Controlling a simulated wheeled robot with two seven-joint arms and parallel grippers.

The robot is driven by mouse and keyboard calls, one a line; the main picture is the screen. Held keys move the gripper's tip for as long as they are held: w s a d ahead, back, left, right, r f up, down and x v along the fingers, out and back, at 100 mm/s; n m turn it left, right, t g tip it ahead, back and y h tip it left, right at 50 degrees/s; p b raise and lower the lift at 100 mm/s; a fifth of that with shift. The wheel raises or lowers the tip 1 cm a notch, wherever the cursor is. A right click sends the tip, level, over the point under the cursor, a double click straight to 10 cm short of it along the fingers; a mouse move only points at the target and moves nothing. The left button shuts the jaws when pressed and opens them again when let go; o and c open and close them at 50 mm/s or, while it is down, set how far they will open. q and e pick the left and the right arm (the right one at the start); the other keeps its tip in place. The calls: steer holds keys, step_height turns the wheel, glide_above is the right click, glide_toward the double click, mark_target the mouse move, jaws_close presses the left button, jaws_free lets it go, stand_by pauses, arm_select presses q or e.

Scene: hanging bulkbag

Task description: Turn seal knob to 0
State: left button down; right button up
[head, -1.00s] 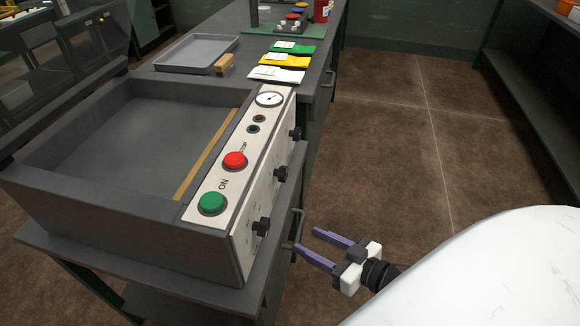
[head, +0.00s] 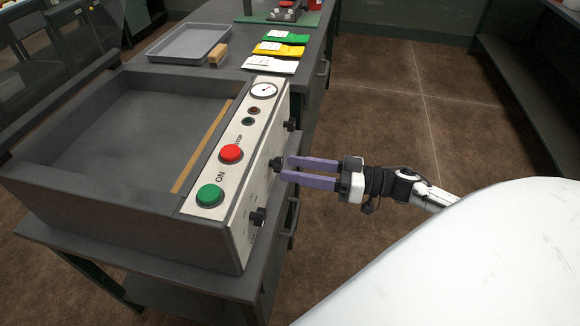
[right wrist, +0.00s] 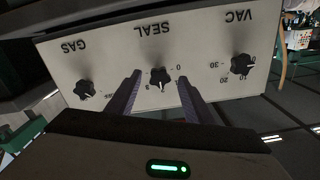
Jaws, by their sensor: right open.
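The seal knob (head: 276,164) is the middle of three black knobs on the front of the sealing machine's panel. My left gripper is not in view.
The gas knob (right wrist: 85,89) and vac knob (right wrist: 242,65) flank it. A green ON button (head: 209,195), red button (head: 231,153) and gauge (head: 263,90) sit on top of the panel. A drawer handle (head: 294,217) is below. Floor to the right is clear.

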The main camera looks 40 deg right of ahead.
steer(key=shift+x, duration=0.95)
steer(key=shift+c, duration=0.4)
steer(key=c, duration=1)
steer(key=shift+o, duration=0.2)
